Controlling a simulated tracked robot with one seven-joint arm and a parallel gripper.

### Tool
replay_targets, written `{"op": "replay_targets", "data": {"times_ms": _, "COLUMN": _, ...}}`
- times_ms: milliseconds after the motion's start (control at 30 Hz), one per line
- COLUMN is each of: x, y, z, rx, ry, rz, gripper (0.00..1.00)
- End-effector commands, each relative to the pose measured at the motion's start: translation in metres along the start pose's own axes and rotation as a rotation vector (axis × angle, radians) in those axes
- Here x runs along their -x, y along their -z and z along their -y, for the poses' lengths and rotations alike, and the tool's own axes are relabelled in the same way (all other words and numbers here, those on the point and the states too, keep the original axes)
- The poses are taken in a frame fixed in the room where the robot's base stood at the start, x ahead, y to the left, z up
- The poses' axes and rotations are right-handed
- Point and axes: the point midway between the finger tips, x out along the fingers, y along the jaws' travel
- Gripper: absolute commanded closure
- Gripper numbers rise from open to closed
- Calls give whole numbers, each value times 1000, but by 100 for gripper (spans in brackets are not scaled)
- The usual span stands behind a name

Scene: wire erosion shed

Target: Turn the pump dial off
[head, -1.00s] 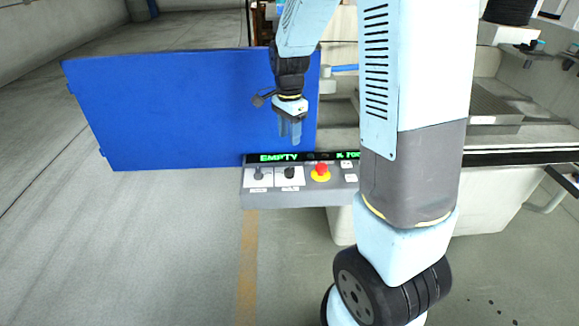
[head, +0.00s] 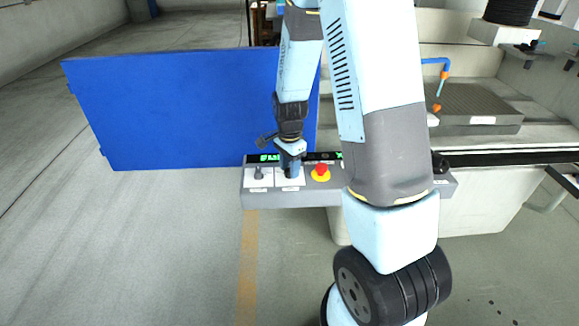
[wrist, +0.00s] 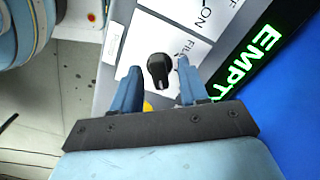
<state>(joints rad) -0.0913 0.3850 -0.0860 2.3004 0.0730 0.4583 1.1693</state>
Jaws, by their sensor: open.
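My gripper (head: 290,169) points down over the second control from the left on the grey control panel (head: 290,199). In the wrist view its two blue fingers stand open on either side of a black dial (wrist: 157,69). I cannot tell whether they touch it.
A red emergency button (head: 321,169) on a yellow base is just right of my gripper. A green display reading "EMPTY" (wrist: 246,62) runs along the panel's back edge. A blue door (head: 190,110) stands behind. My arm covers part of the panel's right side.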

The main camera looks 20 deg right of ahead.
Motion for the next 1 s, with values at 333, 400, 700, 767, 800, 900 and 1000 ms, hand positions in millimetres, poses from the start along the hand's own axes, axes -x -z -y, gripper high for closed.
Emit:
{"op": "replay_targets", "data": {"times_ms": 333, "x": 0, "y": 0, "z": 0, "rx": 1, "ry": 0, "rz": 0, "gripper": 69}}
{"op": "replay_targets", "data": {"times_ms": 400, "x": 0, "y": 0, "z": 0, "rx": 1, "ry": 0, "rz": 0, "gripper": 76}}
{"op": "replay_targets", "data": {"times_ms": 700, "x": 0, "y": 0, "z": 0, "rx": 1, "ry": 0, "rz": 0, "gripper": 100}}
{"op": "replay_targets", "data": {"times_ms": 767, "x": 0, "y": 0, "z": 0, "rx": 1, "ry": 1, "rz": 0, "gripper": 100}}
{"op": "replay_targets", "data": {"times_ms": 800, "x": 0, "y": 0, "z": 0, "rx": 1, "ry": 1, "rz": 0, "gripper": 100}}
{"op": "replay_targets", "data": {"times_ms": 900, "x": 0, "y": 0, "z": 1, "rx": 4, "ry": 1, "rz": 0, "gripper": 100}}
{"op": "replay_targets", "data": {"times_ms": 1000, "x": 0, "y": 0, "z": 1, "rx": 17, "ry": 1, "rz": 0, "gripper": 100}}
